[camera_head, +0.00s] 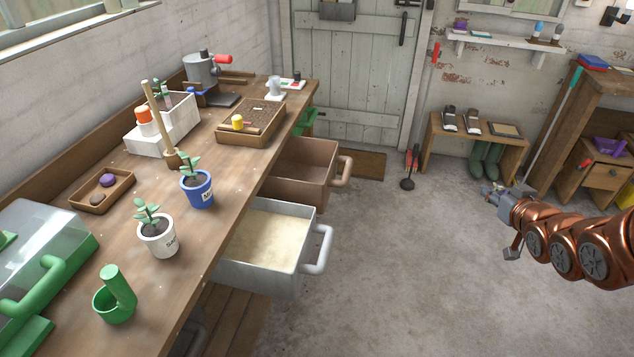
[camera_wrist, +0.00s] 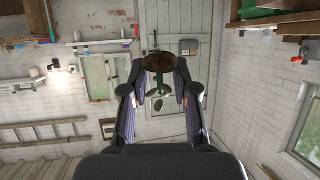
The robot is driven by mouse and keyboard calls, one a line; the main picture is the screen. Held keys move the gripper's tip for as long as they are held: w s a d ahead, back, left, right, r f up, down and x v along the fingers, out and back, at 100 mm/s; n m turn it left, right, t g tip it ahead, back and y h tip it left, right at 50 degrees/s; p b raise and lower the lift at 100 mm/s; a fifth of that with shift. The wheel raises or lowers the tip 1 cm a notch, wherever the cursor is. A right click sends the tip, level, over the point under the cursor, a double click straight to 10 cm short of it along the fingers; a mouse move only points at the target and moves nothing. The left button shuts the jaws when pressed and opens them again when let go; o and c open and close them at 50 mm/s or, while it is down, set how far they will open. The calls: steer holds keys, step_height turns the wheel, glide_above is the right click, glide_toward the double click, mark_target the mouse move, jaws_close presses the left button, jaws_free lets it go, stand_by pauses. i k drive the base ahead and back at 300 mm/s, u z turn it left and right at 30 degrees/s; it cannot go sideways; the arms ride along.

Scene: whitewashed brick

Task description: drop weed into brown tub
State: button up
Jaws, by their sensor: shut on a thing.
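The weed (camera_wrist: 158,61) shows in the wrist view as a dark brown clod with green leaves, between the two fingers of my gripper (camera_wrist: 160,82). My gripper is shut on it. In the head view my gripper (camera_head: 496,196) is at the right, in the air over open floor, with a small bit of green at its tip. The brown tub (camera_head: 318,160) is open, with a brown handle on its right side, beside the workbench. It looks empty, though part of its inside is hidden. My gripper is well to the right of the tub.
A grey tub (camera_head: 262,272) with pale sandy fill stands in front of the brown tub. The floor (camera_head: 410,260) between tubs and arm is clear.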

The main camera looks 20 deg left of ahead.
mark_target(293, 176)
steer(key=u, duration=2.05)
steer(key=i, duration=1)
